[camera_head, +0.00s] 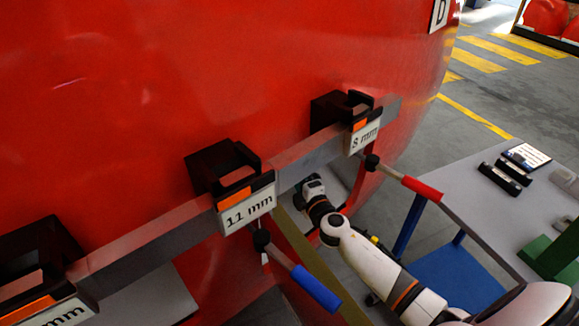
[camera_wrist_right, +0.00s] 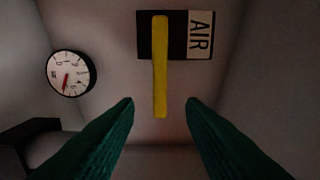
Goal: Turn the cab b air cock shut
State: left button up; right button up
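The air cock's yellow lever (camera_wrist_right: 160,75) hangs straight down in the right wrist view, from a dark plate beside a white "AIR" label (camera_wrist_right: 199,34). My right gripper (camera_wrist_right: 159,103) is open. Its two green fingers are spread to either side of the lever's lower end; contact is not visible, and I cannot tell how far ahead the lever is. In the head view my right arm reaches in under the red nosecone (camera_head: 200,80), with its fingers hidden. A partly cut-off letter sign (camera_head: 439,14) is on the nosecone. My left gripper is not in view.
A round gauge (camera_wrist_right: 71,73) with a red needle is left of the lever. A grey rail carries black holders, labelled "11 mm" (camera_head: 249,209) and "8 mm" (camera_head: 364,137). A blue-handled tool (camera_head: 316,288) and a red-handled one (camera_head: 421,188) hang near my arm. A grey table (camera_head: 480,205) stands right.

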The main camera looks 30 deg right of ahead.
jog(key=w, duration=0.4)
jog(key=shift+w+d, duration=0.1)
jog(key=shift+w, duration=0.25)
grip_shut()
